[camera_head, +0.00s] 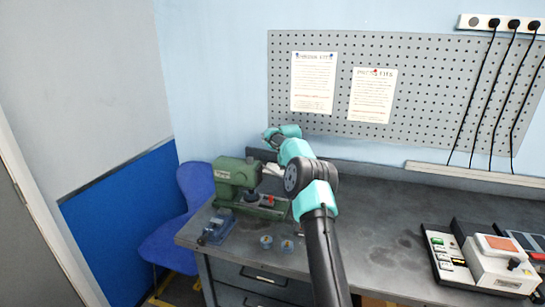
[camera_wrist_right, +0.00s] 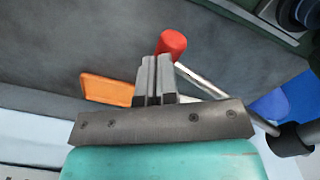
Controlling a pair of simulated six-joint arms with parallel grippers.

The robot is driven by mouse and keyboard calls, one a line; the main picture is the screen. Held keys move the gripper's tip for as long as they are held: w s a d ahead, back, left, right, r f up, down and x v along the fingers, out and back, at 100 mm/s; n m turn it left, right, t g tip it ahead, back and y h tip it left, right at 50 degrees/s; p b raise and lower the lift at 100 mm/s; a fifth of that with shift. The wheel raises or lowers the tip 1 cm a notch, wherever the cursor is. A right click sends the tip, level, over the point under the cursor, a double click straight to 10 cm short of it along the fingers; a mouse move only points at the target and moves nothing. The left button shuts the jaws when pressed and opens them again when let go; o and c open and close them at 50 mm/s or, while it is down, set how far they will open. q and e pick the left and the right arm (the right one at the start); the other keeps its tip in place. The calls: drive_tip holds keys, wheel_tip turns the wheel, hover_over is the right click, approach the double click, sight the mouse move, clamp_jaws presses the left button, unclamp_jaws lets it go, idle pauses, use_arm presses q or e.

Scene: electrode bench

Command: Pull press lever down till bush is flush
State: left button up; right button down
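The green press (camera_head: 235,172) stands at the left end of the bench, with a dark ram over its base and a small red part (camera_head: 270,200) below. My right arm reaches across to the press; its gripper end (camera_head: 281,132) is up beside the press top. In the right wrist view the gripper fingers (camera_wrist_right: 155,80) are together, with only a thin line between them. The lever's red knob (camera_wrist_right: 172,43) is just past the fingertips, and its metal rod (camera_wrist_right: 200,80) slants down right behind them. Contact is unclear. The bush cannot be made out. My left gripper is out of view.
A small blue vise (camera_head: 216,228) and two small round pieces (camera_head: 266,241) lie at the bench's front left. A blue chair (camera_head: 180,220) stands left. Boxed devices (camera_head: 490,262) occupy the right end. The bench middle (camera_head: 390,225) is clear.

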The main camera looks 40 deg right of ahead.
drive_tip(key=r, duration=0.3)
drive_tip(key=s+r, duration=0.1)
drive_tip(key=shift+s+d+r, duration=0.1)
drive_tip(key=shift+d+r, duration=0.25)
drive_tip(key=shift+r, duration=0.15)
drive_tip(key=shift+r, duration=2.45)
